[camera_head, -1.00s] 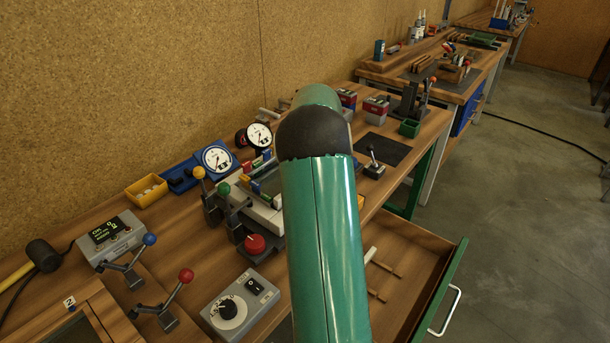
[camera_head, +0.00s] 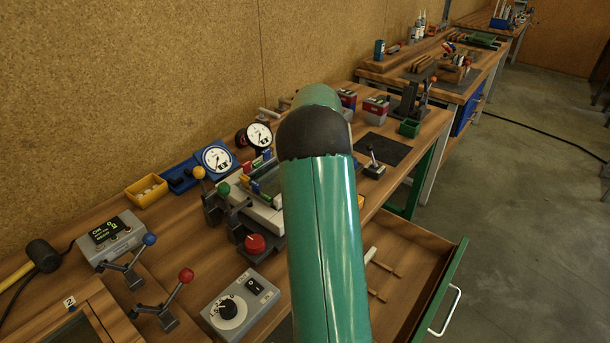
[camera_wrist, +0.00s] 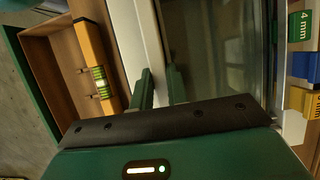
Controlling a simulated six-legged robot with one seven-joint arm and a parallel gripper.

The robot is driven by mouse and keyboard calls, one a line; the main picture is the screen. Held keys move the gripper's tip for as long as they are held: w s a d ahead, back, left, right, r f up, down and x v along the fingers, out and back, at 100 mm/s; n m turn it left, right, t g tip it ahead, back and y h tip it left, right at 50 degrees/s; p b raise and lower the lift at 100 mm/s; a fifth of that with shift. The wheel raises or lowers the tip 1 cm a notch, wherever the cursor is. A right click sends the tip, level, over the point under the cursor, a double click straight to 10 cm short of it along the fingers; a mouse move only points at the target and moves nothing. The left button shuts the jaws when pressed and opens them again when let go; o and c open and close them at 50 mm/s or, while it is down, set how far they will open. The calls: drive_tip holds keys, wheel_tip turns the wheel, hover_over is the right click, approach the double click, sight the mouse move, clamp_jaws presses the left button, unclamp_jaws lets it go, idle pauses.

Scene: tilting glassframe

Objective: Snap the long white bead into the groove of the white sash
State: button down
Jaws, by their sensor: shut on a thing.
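The white sash (camera_head: 266,216) with its glass lies on the bench in the head view, largely hidden behind my green arm. In the wrist view its dark glass pane (camera_wrist: 220,45) fills the upper middle. A long white strip, seemingly the bead (camera_wrist: 152,45), runs along the pane's left side down between my fingers. My gripper (camera_wrist: 160,88) is shut on it, one green finger on each side. The head view does not show the gripper. The fingers cover the strip's lower part, so I cannot tell whether it sits in the groove.
A yellow level (camera_wrist: 94,62) with a green vial lies left of the strip, beside the open drawer (camera_wrist: 55,75). Coloured blocks, including a blue one (camera_wrist: 303,66), stand right of the pane. Levers and a red knob (camera_head: 255,243) stand near the sash.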

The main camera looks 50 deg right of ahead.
drive_tip(key=shift+f, duration=0.5)
idle(3.5)
drive_tip(key=shift+r, duration=0.15)
idle(0.7)
idle(1.1)
idle(0.4)
drive_tip(key=c, duration=1.3)
unclamp_jaws()
drive_tip(key=v, duration=1.3)
drive_tip(key=shift+r, duration=0.4)
drive_tip(key=shift+w, duration=0.1)
